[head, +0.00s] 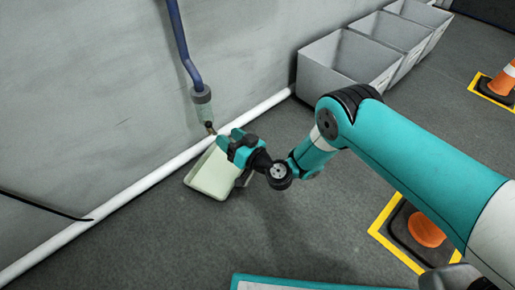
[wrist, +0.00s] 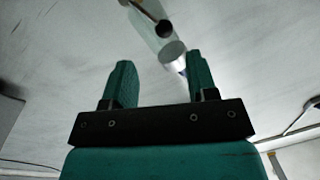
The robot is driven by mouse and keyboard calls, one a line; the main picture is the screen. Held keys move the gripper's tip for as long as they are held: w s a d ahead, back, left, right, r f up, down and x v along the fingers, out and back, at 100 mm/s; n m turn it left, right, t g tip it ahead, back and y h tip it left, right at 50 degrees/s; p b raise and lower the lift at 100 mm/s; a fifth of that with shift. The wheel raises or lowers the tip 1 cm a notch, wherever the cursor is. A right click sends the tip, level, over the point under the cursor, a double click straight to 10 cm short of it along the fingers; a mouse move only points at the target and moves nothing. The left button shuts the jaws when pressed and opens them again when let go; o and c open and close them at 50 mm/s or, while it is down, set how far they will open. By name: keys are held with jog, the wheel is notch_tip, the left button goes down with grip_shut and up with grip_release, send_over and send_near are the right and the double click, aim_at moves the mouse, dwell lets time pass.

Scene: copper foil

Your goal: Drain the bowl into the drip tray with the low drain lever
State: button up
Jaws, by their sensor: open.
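The bowl (head: 204,112) is a pale green translucent cup under a grey collar on the wall pipe. A small brassy drain lever (head: 211,129) sits at its bottom. The pale green drip tray (head: 208,180) lies on the floor below, partly hidden by my gripper. My gripper (head: 225,138) is open, just right of the lever and above the tray. In the wrist view the bowl (wrist: 147,35), its dark fitting and the lever (wrist: 147,10) appear beyond the open, empty fingers (wrist: 161,80). I see no contact with the lever.
A blue pipe (head: 184,45) runs down the grey wall to the bowl. A white pipe (head: 145,187) runs along the wall's foot behind the tray. Grey bins (head: 340,63) stand along the wall at right. Orange cones (head: 427,229) stand at right. The floor left of the tray is clear.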

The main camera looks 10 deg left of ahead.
jog(key=p+v, duration=1)
jog(key=p, duration=0.6)
jog(key=shift+s+d+p, duration=0.2)
jog(key=shift+p, duration=0.1)
